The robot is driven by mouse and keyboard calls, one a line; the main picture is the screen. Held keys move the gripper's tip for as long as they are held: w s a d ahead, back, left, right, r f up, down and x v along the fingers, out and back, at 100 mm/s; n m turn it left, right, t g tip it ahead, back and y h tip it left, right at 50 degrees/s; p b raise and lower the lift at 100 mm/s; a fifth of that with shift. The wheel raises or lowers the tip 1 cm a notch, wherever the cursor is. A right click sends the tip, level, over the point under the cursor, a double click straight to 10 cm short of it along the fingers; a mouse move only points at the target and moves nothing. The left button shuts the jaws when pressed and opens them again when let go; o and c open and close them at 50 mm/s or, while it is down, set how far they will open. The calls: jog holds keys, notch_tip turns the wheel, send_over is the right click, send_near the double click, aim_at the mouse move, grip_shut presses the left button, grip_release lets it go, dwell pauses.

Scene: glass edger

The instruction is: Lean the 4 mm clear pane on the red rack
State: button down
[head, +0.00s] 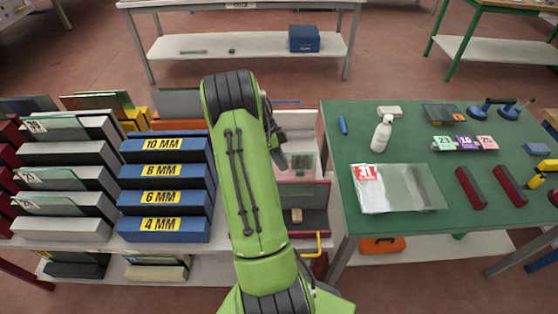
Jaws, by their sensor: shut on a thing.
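My arm reaches forward over the middle of the bench and hides much of what lies behind it. My gripper (277,136) shows only as a dark part at the arm's right side; its fingertips are mostly hidden. A small, clear, greenish pane (299,164) shows just below it, and the gripper is shut on it. Below and behind the pane is a red rack (323,205) with a small tan block (296,215) in it. Whether the pane touches the rack cannot be told. A blue rack (212,203) at left has steps labelled 10, 8, 6 and 4 MM.
A green table (400,240) at right holds a spray bottle (382,133), a bagged sheet (398,188), dark red bars (510,185) and suction cups (493,108). Grey racks (65,180) with panes stand at left. A white-shelved table (250,45) stands behind, with open floor between.

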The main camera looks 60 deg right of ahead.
aim_at(281, 179)
jog(key=shift+s+f+b, duration=0.1)
jog(key=shift+f+b, duration=0.1)
jog(key=shift+b, duration=0.25)
notch_tip(281, 179, down, 8)
jog(key=b, duration=0.7)
jog(key=shift+r, duration=0.1)
jog(key=shift+f+b, duration=0.35)
jog(key=shift+b, duration=0.2)
jog(key=c, duration=1.2)
grip_release()
jog(key=shift+o, duration=0.2)
